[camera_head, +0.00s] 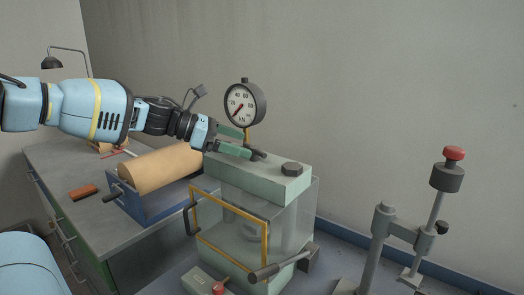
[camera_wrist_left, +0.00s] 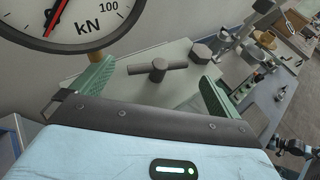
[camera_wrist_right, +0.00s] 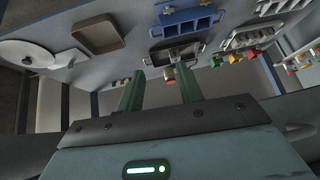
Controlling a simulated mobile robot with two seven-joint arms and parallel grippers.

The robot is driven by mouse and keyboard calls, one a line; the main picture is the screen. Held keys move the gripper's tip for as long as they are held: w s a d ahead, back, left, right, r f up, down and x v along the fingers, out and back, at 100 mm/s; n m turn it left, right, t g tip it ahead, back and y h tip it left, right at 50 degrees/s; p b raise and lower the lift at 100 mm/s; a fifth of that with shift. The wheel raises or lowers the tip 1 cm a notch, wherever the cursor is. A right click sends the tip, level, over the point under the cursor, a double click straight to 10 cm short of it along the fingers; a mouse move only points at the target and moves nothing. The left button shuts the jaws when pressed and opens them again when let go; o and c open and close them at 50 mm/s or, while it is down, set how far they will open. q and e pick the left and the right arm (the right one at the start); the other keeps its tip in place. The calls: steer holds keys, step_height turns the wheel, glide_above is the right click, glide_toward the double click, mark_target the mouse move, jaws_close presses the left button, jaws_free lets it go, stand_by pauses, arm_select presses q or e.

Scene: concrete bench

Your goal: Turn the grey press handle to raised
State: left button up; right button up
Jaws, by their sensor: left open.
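The press is a pale green machine with a clear front guard in an orange frame; its top block (camera_head: 275,177) carries a dark grey T-shaped handle (camera_wrist_left: 157,70). In the head view this handle (camera_head: 257,154) is partly hidden by my left gripper (camera_head: 248,144). My left gripper is open, its green fingers on either side of the handle in the left wrist view, apart from it there; contact cannot be told in the head view. A grey bar-shaped lever (camera_head: 278,267) sits low on the press front. My right gripper (camera_wrist_right: 158,70) is open and empty, seen only in its own wrist view.
A round kN gauge (camera_head: 245,104) stands behind the left fingers. A hex bolt (camera_head: 292,169) is on the top block. A tan roller (camera_head: 160,168) on a blue frame stands left. A grey stand with a red knob (camera_head: 454,153) is at right.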

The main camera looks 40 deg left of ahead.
mark_target(253, 147)
arm_select(q)
steer(key=shift+b+x, duration=0.45)
steer(key=shift+x, duration=2.9)
